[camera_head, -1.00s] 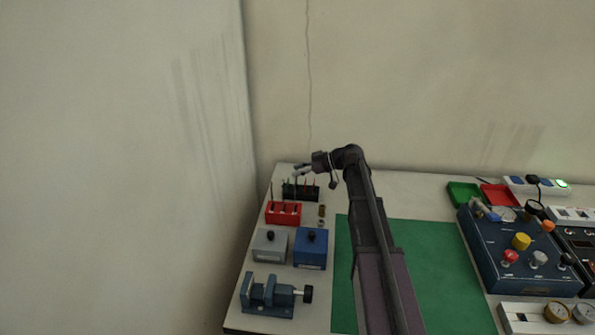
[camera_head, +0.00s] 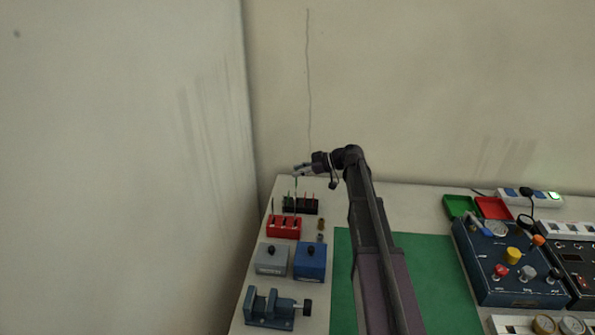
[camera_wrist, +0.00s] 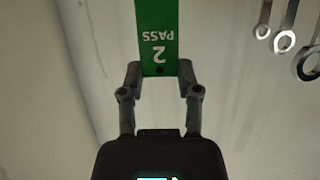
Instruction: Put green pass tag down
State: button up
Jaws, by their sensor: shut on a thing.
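The green pass tag (camera_wrist: 158,38) is a flat green strip with white "2 PASS" lettering, upside down in the wrist view. Its near end lies between the fingertips of my gripper (camera_wrist: 160,76), which is shut on it. In the head view my gripper (camera_head: 301,170) is at the back left, above the table's racks. A thin green strip, seemingly the tag (camera_head: 296,187), hangs below it there. Whether its lower end touches anything cannot be told.
Below my gripper stand a black rack (camera_head: 301,205) and a red rack (camera_head: 284,228). Nearer are grey (camera_head: 271,259) and blue (camera_head: 309,262) boxes and a vise (camera_head: 272,308). Green (camera_head: 459,206) and red (camera_head: 493,207) trays lie back right. Wrenches (camera_wrist: 284,40) show in the wrist view.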

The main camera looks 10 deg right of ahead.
dwell(0.5)
notch_tip(320, 180, up, 17)
jog(key=p, duration=1.6)
jog(key=shift+f+p, duration=0.15)
jog(key=shift+p, duration=0.25)
jog(key=shift+d, duration=0.15)
